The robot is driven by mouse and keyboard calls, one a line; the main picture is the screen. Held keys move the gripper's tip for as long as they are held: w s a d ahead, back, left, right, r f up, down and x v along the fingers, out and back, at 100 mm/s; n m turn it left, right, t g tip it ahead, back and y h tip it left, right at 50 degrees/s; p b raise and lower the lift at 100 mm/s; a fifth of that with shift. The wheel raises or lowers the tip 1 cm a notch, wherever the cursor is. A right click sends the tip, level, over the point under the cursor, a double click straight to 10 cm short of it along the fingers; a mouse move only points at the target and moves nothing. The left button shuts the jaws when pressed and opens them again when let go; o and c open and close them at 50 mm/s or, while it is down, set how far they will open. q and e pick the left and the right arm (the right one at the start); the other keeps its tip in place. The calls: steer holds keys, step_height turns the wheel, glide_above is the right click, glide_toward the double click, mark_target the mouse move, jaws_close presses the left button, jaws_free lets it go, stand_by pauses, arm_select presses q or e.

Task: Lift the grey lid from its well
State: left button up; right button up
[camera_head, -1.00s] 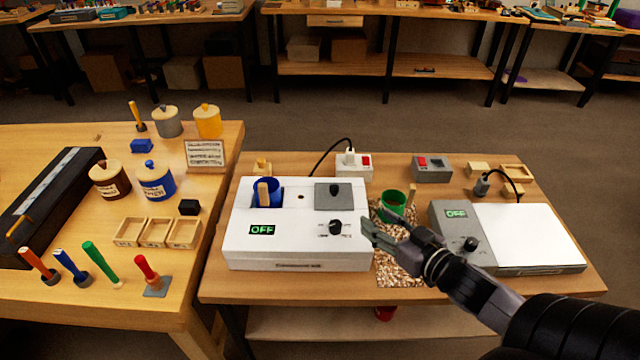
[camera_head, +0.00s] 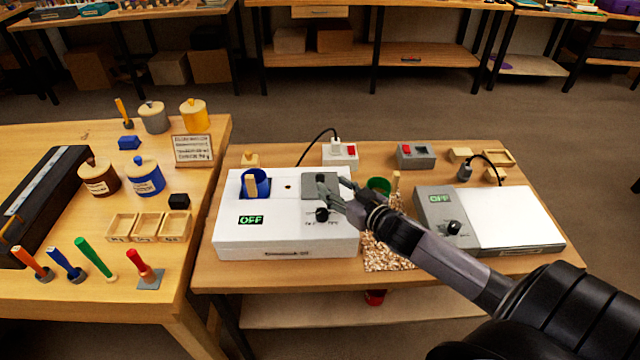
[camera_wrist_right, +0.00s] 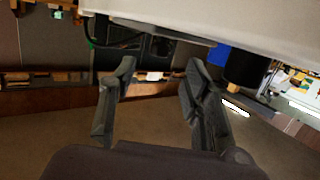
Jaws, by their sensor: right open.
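The grey lid (camera_head: 309,186) sits in the top of the white box (camera_head: 285,245), right of the blue pot (camera_head: 258,186) in the other well. My right gripper (camera_head: 334,181) is open, with its fingers over the lid's right part in the head view; they hide that part and the lid's knob. I cannot tell whether the fingers touch the lid. In the right wrist view the two fingers (camera_wrist_right: 157,75) are spread apart with nothing held between them. My left gripper is out of view.
The box's display reads OFF, and its black dial (camera_head: 321,215) is close to my gripper. A green pot (camera_head: 378,185) stands right of the box, behind my arm, by a mat of chips (camera_head: 385,257). A grey device with a white plate (camera_head: 515,222) stands at right.

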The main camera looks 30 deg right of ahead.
mark_target(322, 179)
steer(key=p+x, duration=0.1)
steer(key=x, duration=0.4)
steer(key=shift+d, duration=0.1)
jaws_close()
stand_by(0.5)
